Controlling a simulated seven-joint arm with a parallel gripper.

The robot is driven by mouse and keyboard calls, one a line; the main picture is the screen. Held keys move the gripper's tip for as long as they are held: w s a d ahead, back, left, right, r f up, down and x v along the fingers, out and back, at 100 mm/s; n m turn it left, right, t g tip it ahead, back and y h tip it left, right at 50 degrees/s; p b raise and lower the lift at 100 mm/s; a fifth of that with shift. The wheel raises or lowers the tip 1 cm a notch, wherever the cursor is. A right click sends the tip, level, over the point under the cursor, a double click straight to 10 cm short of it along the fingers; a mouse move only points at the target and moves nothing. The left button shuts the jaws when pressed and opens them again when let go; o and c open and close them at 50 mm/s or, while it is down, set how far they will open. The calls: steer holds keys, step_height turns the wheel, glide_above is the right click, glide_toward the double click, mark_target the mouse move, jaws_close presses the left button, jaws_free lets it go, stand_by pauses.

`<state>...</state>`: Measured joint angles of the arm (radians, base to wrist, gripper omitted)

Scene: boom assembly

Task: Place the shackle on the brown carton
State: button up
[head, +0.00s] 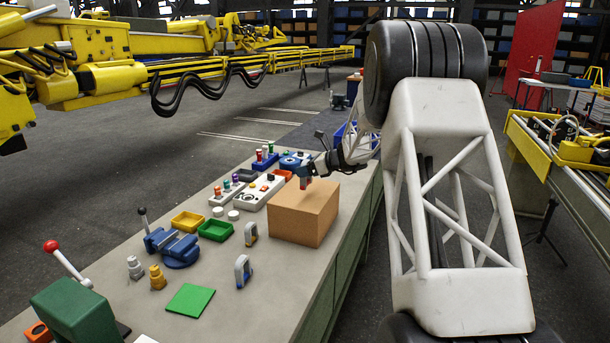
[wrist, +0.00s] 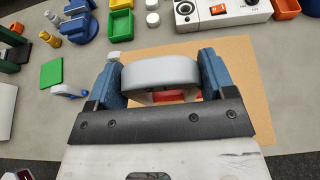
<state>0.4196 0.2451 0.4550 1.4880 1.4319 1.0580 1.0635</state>
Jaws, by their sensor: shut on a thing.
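The brown carton (head: 296,222) stands closed on the workbench in the head view. Its tan top (wrist: 250,75) fills the area under my gripper in the wrist view. My gripper (head: 305,177) is over the carton's top, toward its far side. In the wrist view its two blue fingers are shut on the shackle (wrist: 160,71), a grey rounded bow with a red part showing beneath it. In the head view the shackle is small and mostly hidden, with only a bit of red showing. I cannot tell whether it touches the carton.
Left of the carton on the bench (head: 120,225) are a white control box (head: 258,192), yellow (head: 188,221) and green (head: 215,230) bins, a blue vise (head: 175,246) and a green pad (head: 190,300). Bare bench lies in front of the carton.

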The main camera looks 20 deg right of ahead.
mark_target(309, 179)
steer(key=shift+w+d, duration=0.2)
steer(key=shift+w, duration=0.55)
steer(key=shift+w+d, duration=0.2)
steer(key=shift+w, duration=0.5)
steer(key=shift+f, duration=0.15)
steer(key=shift+f, duration=1.7)
steer(key=shift+f, duration=0.15)
steer(key=o, duration=1.3)
steer(key=shift+v, duration=0.9)
steer(key=v, duration=1)
steer(key=shift+s+r, duration=0.1)
steer(key=shift+r, duration=0.15)
